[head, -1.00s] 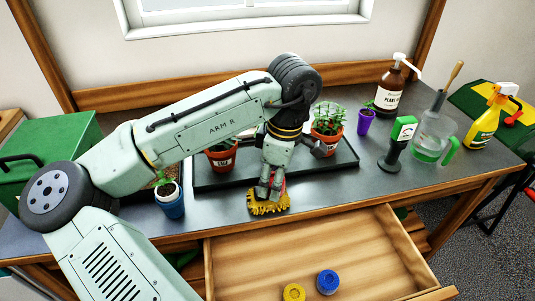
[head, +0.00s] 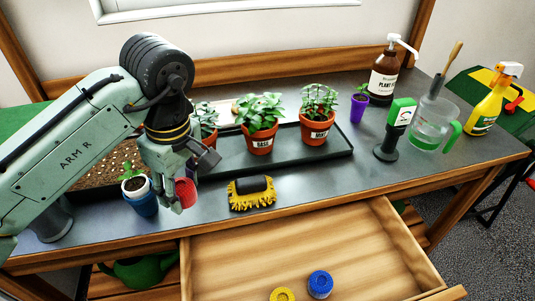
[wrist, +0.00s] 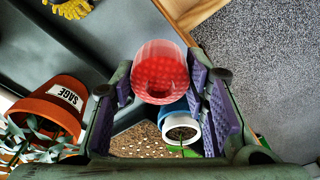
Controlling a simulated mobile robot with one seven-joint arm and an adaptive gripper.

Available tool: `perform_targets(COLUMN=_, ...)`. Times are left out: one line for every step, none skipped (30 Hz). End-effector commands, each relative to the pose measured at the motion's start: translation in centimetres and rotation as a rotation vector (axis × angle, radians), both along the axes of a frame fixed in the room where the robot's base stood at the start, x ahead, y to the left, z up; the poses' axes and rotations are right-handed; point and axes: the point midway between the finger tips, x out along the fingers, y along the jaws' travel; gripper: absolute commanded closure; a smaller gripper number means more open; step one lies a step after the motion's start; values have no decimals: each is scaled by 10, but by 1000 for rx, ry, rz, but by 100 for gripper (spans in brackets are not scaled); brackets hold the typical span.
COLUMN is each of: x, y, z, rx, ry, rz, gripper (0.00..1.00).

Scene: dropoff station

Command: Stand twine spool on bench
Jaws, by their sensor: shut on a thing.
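My gripper (head: 176,196) is shut on a red, round, cup-like piece (head: 186,192), apparently the twine spool. It hangs over the front left of the bench (head: 215,196), just right of a small blue pot. In the wrist view the red spool (wrist: 160,72) sits between the purple finger pads of my gripper (wrist: 162,92), its round end towards the camera. The fingers hide part of it in the head view. I cannot tell whether its lower end touches the bench.
A yellow-and-black glove or brush (head: 251,193) lies right of my gripper. The blue pot (head: 143,203) stands close on the left. A black tray (head: 285,160) with potted plants is behind. The open drawer (head: 235,265) holds yellow (head: 282,295) and blue (head: 320,284) round pieces.

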Motion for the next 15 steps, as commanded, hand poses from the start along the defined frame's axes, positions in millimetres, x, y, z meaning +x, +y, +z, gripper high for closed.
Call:
perform_targets(x=-19, y=11, z=-14, rx=2, ry=-5, rz=-81, gripper=80)
perform_targets(x=-30, y=16, z=-13, rx=2, ry=-5, rz=-140, gripper=80)
perform_targets(x=-44, y=21, z=-12, rx=3, ry=-4, rz=-218, gripper=80)
perform_targets(x=-54, y=24, z=-11, rx=3, ry=-5, rz=-273, gripper=80)
perform_targets(x=-63, y=27, z=-10, rx=1, ry=-5, rz=-327, gripper=80)
perform_targets(x=-76, y=30, z=-9, rx=1, ry=-4, rz=-392, gripper=80)
perform_targets(x=-84, y=32, z=-8, rx=2, ry=-4, rz=-436, gripper=80)
perform_targets(x=-91, y=33, z=-7, rx=2, ry=-2, rz=-479, gripper=80)
perform_targets(x=-100, y=34, z=-6, rx=1, ry=-2, rz=-528, gripper=80)
perform_targets(x=-106, y=35, z=-5, rx=2, ry=-3, rz=-560, gripper=80)
perform_targets(x=-110, y=36, z=-5, rx=1, ry=-2, rz=-588, gripper=80)
perform_targets(x=-116, y=36, z=-4, rx=0, ry=-2, rz=-619, gripper=80)
perform_targets(x=-119, y=36, z=-4, rx=1, ry=-2, rz=-638, gripper=80)
perform_targets(x=-121, y=36, z=-3, rx=0, ry=-1, rz=-652, gripper=80)
perform_targets(x=-124, y=36, z=-3, rx=0, ry=0, rz=-666, gripper=80)
